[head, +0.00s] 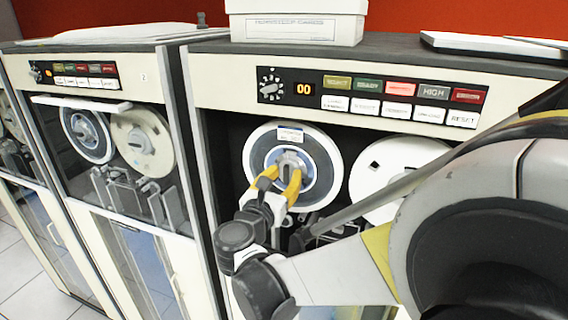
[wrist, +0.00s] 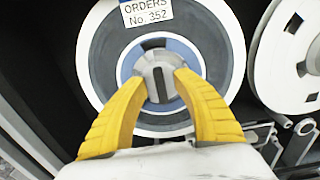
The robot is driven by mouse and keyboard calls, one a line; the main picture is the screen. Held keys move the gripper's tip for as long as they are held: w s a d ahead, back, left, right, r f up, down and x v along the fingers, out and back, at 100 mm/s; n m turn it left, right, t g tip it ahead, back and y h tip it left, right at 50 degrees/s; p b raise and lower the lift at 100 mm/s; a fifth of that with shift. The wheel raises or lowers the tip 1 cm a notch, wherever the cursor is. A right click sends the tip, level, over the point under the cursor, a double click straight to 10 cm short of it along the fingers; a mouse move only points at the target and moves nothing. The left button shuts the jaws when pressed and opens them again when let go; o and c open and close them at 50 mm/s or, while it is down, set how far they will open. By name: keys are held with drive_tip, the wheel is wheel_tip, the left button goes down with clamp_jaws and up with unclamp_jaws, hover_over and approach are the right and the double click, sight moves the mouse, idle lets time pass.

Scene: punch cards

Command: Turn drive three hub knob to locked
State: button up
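Drive three is the cabinet on the right, with a tape reel (head: 262,150) behind its front opening. The reel has a white rim, a grey face and a blue ring around the hub. The hub knob (wrist: 157,68) is grey and round, with a dark upright slot; it shows small in the head view (head: 290,158). My gripper (wrist: 160,78) has its two yellow fingers apart, with their tips at the lower left and lower right of the knob. Whether they touch it cannot be told. In the head view my gripper (head: 284,172) reaches the hub from below.
A control panel (head: 400,99) with lit buttons and a small dial (head: 270,85) is above the reel. A second white reel (head: 398,165) is close on the right, partly behind my arm. Another drive (head: 112,130) stands left. A box (head: 296,22) sits on top.

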clamp_jaws()
idle(0.3)
drive_tip(key=m+b, duration=0.2)
drive_tip(key=m, duration=0.2)
drive_tip(key=shift+d+f, duration=0.1)
drive_tip(key=m+b, duration=0.2)
drive_tip(key=m, duration=0.3)
drive_tip(key=shift+s+d, duration=0.1)
drive_tip(key=m+b, duration=0.2)
drive_tip(key=m, duration=0.3)
drive_tip(key=shift+f, duration=0.1)
drive_tip(key=shift+m+b, duration=0.45)
drive_tip(key=shift+m, duration=1.45)
